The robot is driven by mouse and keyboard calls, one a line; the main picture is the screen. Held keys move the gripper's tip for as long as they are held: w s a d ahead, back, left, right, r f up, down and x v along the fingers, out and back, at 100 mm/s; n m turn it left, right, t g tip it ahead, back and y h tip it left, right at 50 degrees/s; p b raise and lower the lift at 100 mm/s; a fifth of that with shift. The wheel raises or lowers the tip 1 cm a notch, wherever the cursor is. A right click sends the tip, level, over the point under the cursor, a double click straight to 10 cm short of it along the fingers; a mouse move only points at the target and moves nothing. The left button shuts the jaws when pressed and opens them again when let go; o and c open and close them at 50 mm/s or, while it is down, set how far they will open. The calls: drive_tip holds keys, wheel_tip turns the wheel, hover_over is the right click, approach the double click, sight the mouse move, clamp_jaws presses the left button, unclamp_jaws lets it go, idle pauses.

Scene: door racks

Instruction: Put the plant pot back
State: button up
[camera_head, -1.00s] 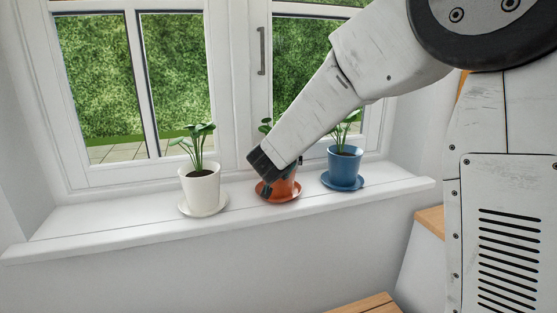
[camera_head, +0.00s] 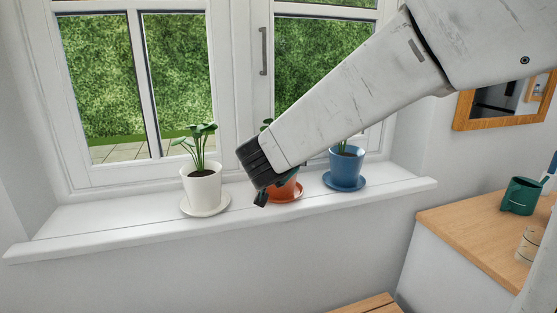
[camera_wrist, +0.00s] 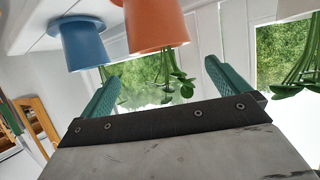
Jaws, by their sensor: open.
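Three potted plants stand in a row on the white windowsill (camera_head: 110,222): a white pot (camera_head: 203,187), an orange pot (camera_head: 284,190) and a blue pot (camera_head: 346,170), each on a matching saucer. The orange pot is upright on its orange saucer (camera_head: 294,196), largely hidden by my arm. My gripper (camera_head: 268,190) is in front of it, low over the sill. In the upside-down wrist view, my gripper (camera_wrist: 160,72) has its green fingers wide apart and empty. The orange pot (camera_wrist: 155,25) is beyond the fingertips, and its leaves hang between the fingers in the picture.
The window (camera_head: 235,80) rises close behind the pots. The white and blue pots flank the orange one closely. A wooden counter (camera_head: 465,228) at right holds a green watering can (camera_head: 521,195). A wooden surface (camera_head: 372,305) shows at the bottom.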

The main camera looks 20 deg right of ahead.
drive_tip(key=s+a+r+n+g+y, duration=0.1)
drive_tip(key=s+a+n+y, duration=0.15)
drive_tip(key=s+y, duration=0.3)
drive_tip(key=s+a+r+n+g+y, duration=0.1)
drive_tip(key=s+a+r+n+y, duration=0.1)
drive_tip(key=s+n+y, duration=0.3)
drive_tip(key=s+d+f+m+g+h, duration=0.1)
drive_tip(key=s+d+f+g, duration=0.1)
drive_tip(key=s, duration=0.6)
drive_tip(key=s+d+f+m+g+h, duration=0.1)
drive_tip(key=s+d+f+g+h, duration=0.1)
drive_tip(key=s, duration=0.6)
drive_tip(key=s+d+f+m+g+h, duration=0.1)
drive_tip(key=s+d+f+g+h, duration=0.1)
drive_tip(key=s+d+g, duration=0.3)
drive_tip(key=s+d+f, duration=0.1)
drive_tip(key=s+d, duration=0.1)
drive_tip(key=s, duration=0.1)
drive_tip(key=shift+s+d+f, duration=0.2)
drive_tip(key=shift+d+f, duration=0.05)
drive_tip(key=shift+f, duration=0.1)
